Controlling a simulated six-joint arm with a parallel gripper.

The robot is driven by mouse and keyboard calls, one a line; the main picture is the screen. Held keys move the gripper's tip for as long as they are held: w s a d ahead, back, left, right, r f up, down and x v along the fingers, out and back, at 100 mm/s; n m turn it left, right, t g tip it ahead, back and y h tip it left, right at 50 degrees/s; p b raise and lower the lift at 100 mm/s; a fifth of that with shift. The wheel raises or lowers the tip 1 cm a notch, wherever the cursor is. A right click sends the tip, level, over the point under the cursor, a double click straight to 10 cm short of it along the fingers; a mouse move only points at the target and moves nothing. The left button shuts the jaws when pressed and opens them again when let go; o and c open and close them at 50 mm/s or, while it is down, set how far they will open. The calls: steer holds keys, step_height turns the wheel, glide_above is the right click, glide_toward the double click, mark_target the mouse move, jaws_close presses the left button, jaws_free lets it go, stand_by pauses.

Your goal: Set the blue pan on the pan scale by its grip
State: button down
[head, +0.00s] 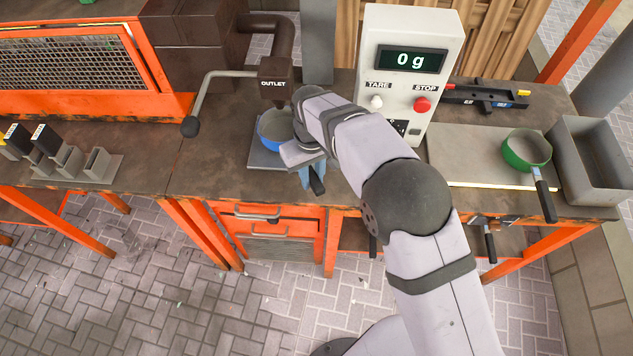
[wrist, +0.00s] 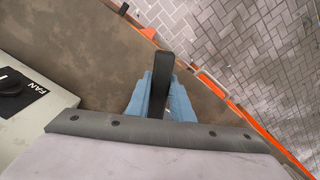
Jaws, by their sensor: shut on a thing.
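The blue pan (head: 272,130) is under the outlet, at or just above a grey square plate (head: 262,157). I cannot tell whether its base touches the plate. My gripper (head: 311,174) is shut on the pan's black grip, whose end points toward the front edge of the bench. In the wrist view the grip (wrist: 164,66) lies between the blue fingers of my gripper (wrist: 161,88), and the pan's bowl is hidden. My arm covers part of the pan in the head view. The white scale box (head: 412,65) reads 0 g.
The brown outlet (head: 274,78) with its lever (head: 200,95) stands close above the pan. A green pan (head: 526,150) rests on a flat plate (head: 460,155) at the right, beside a grey bin (head: 595,165). Grey holders (head: 70,160) stand at the left. The bench between is clear.

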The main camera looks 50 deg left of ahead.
steer(key=shift+f+b, duration=0.45)
steer(key=shift+f, duration=0.65)
steer(key=c, duration=1.5)
jaws_free()
steer(key=shift+d+f, duration=0.1)
steer(key=shift+r+b, duration=1.2)
steer(key=shift+r, duration=2.55)
